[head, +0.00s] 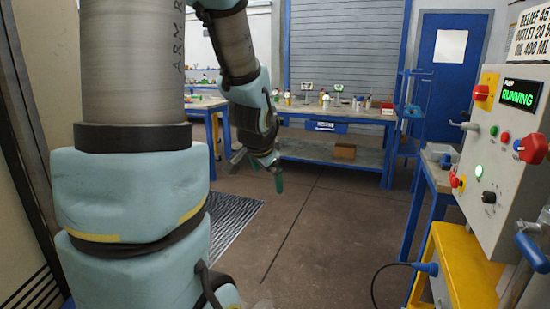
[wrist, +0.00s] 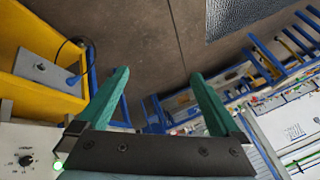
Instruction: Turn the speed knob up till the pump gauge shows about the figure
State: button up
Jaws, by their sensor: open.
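A grey control box (head: 495,215) stands at the right in the head view, with a lit display (head: 519,94) reading RUNNING. A black knob (head: 488,197) sits low on its face, just below a lit green lamp. In the wrist view a black knob (wrist: 25,160) with a marked dial shows at the lower left, beside a green light. It looks like the same knob. My gripper (head: 268,165) hangs in mid-air, well left of the box and touching nothing. In the wrist view my gripper (wrist: 158,78) is open and empty between its teal fingers. I cannot make out a pump gauge.
A sign (head: 530,35) hangs above. A blue-framed workbench (head: 330,150) stands at the back. The middle floor (head: 310,230) is clear.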

jog(key=s+a+f+n+g, duration=0.2)
jog(key=s+n, duration=0.2)
jog(key=s, duration=0.2)
jog(key=s+a+f+n+g, duration=0.2)
jog(key=s+f+n+g, duration=0.1)
jog(key=s+n, duration=0.2)
jog(key=shift+s+a+f+y, duration=0.3)
jog(key=shift+s+f+y, duration=0.1)
jog(key=shift+s, duration=0.75)
jog(key=shift+c, duration=0.2)
